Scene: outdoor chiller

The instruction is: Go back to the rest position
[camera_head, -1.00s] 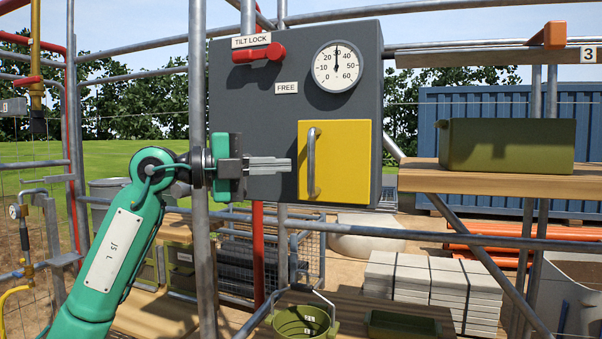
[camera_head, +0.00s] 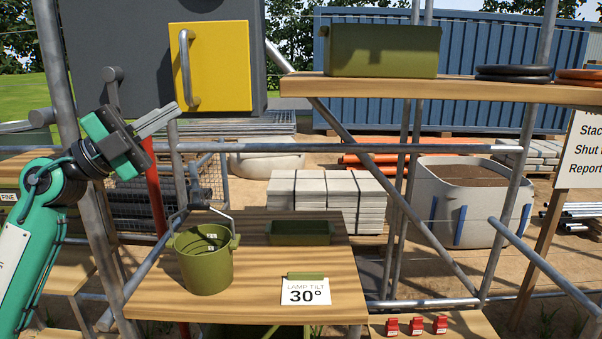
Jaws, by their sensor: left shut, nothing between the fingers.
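My left gripper (camera_head: 157,120) is shut and empty. Its fingers point up and to the right, in front of the grey box (camera_head: 140,60) and below and left of its yellow door (camera_head: 221,66). The fingers look apart from the door handle (camera_head: 187,70); the exact gap in depth cannot be told. The yellow door looks shut. My right gripper is out of view.
A wooden table (camera_head: 300,265) holds a green bucket (camera_head: 204,262), a green tray (camera_head: 300,233) and a "LAMP TILT 30°" card (camera_head: 305,291). A wooden shelf (camera_head: 450,88) holds a green bin (camera_head: 382,51). Scaffold poles (camera_head: 82,170) stand close to my left arm.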

